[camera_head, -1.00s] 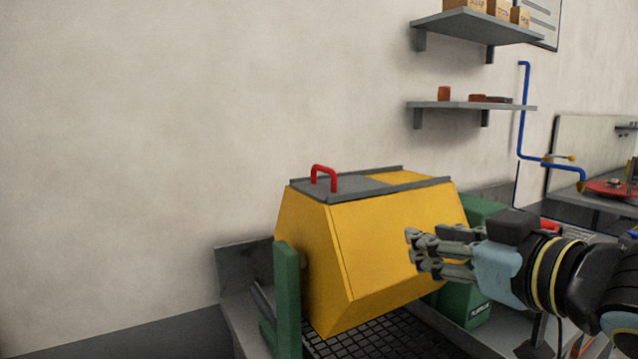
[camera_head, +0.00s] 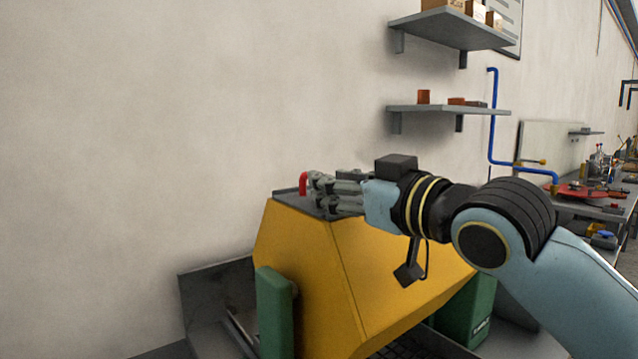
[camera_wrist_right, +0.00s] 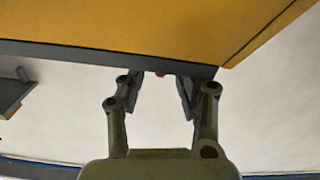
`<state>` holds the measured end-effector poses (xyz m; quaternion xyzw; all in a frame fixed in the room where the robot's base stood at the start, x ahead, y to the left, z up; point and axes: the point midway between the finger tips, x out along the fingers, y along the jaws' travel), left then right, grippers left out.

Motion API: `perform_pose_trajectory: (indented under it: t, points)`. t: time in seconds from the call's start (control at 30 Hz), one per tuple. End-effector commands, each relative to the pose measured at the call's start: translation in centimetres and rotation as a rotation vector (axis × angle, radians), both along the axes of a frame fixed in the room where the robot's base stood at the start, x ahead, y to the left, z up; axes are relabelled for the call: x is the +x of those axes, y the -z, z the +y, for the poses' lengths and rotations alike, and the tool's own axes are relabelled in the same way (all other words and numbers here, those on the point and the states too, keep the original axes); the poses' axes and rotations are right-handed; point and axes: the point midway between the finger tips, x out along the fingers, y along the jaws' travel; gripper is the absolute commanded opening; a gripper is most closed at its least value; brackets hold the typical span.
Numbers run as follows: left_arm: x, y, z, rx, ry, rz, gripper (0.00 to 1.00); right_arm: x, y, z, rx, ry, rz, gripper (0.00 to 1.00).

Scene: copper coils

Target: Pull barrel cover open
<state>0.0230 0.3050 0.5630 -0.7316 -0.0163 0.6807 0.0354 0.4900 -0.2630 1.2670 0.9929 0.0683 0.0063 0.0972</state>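The yellow barrel (camera_head: 293,272) hangs between green supports, one of them the green post (camera_head: 273,313) at its near left. The grey cover (camera_head: 288,193) lies on the barrel's top and carries a red handle (camera_head: 303,183). My right gripper (camera_head: 318,191) is just right of the handle, over the cover, and hides part of both. In the right wrist view the fingers (camera_wrist_right: 158,88) are spread apart, with a small red bit of the handle (camera_wrist_right: 160,74) between their tips. I cannot tell whether they touch it. My left gripper is not in view.
Two grey wall shelves, the upper (camera_head: 452,29) and the lower (camera_head: 447,110), hang behind my right arm. A blue pipe (camera_head: 493,115) runs down the wall. A workbench (camera_head: 590,207) stands at the far right. The wall on the left is bare.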

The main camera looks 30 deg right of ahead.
Motion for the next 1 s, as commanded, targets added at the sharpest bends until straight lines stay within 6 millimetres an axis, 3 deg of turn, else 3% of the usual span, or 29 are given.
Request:
perform_pose_trajectory:
  t: [0.1, 0.23, 0.57, 0.87, 1.0]
  points:
    - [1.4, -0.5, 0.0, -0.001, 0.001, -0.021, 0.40, 2.0, -0.2, 0.3, 0.004, 0.000, -0.001, 0.34]
    - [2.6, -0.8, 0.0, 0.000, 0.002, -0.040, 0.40, 3.3, -0.1, 0.5, 0.002, -0.001, -0.001, 0.34]
    - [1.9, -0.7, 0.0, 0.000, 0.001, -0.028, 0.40, 3.8, -0.1, 0.6, -0.001, -0.002, -0.001, 0.34]
    - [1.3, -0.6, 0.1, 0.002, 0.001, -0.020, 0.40, 3.7, 0.0, 0.6, -0.001, -0.001, 0.000, 0.00]
    - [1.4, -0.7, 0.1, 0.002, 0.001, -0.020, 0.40, 3.7, 0.0, 0.6, -0.001, -0.002, 0.000, 0.00]
